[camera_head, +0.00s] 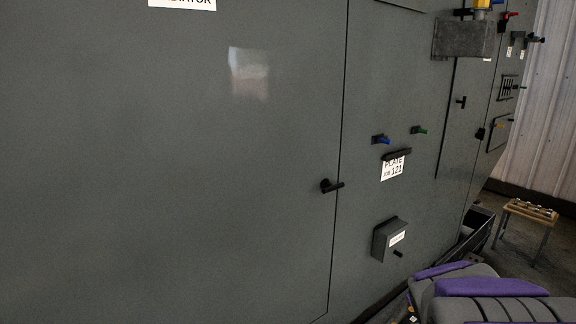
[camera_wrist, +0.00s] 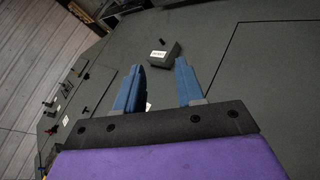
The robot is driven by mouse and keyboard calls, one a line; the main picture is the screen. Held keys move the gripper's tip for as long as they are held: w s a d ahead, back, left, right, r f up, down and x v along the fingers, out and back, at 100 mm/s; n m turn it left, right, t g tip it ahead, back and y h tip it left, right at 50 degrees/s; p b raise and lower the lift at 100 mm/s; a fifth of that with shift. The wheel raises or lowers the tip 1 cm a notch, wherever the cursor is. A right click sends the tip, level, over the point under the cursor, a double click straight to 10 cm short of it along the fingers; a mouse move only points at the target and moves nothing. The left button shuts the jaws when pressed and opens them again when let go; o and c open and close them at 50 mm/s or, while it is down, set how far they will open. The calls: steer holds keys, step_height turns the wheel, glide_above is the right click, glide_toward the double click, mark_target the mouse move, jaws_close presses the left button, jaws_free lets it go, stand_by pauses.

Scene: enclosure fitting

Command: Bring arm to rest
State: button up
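My gripper (camera_wrist: 160,88) shows in the wrist view with two blue fingers apart and nothing between them. It points toward the dark grey enclosure (camera_wrist: 235,50). A small grey box with a white label (camera_wrist: 163,54) on the enclosure face lies beyond the fingertips. In the head view, the gripper's fingers are not visible. The purple and grey parts at the lower right are my own body or arm. The enclosure (camera_head: 180,180) fills most of the head view, and the same small box (camera_head: 388,240) is low on its face.
The enclosure carries a black handle (camera_head: 332,186), a blue knob (camera_head: 381,139), a green knob (camera_head: 419,130) and a labelled plate (camera_head: 393,167). A larger grey box (camera_head: 463,40) juts out at upper right. A small table (camera_head: 528,213) stands on the floor at right.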

steer(key=s+a+f+m+g+y, duration=0.1)
steer(key=s+a, duration=0.4)
steer(key=s, duration=0.5)
steer(key=s+a+f+m+g+y, duration=0.1)
steer(key=s+a+f+g, duration=0.3)
steer(key=s, duration=0.7)
steer(key=s+a+f+m+g+y, duration=0.1)
steer(key=s+a+g, duration=0.4)
steer(key=s, duration=0.5)
steer(key=shift+s+a+f+m+y, duration=0.35)
steer(key=shift+a+f+y, duration=0.3)
steer(key=shift+a+y, duration=0.5)
steer(key=shift+w+a, duration=0.1)
steer(key=shift+w, duration=0.05)
steer(key=shift+c, duration=0.5)
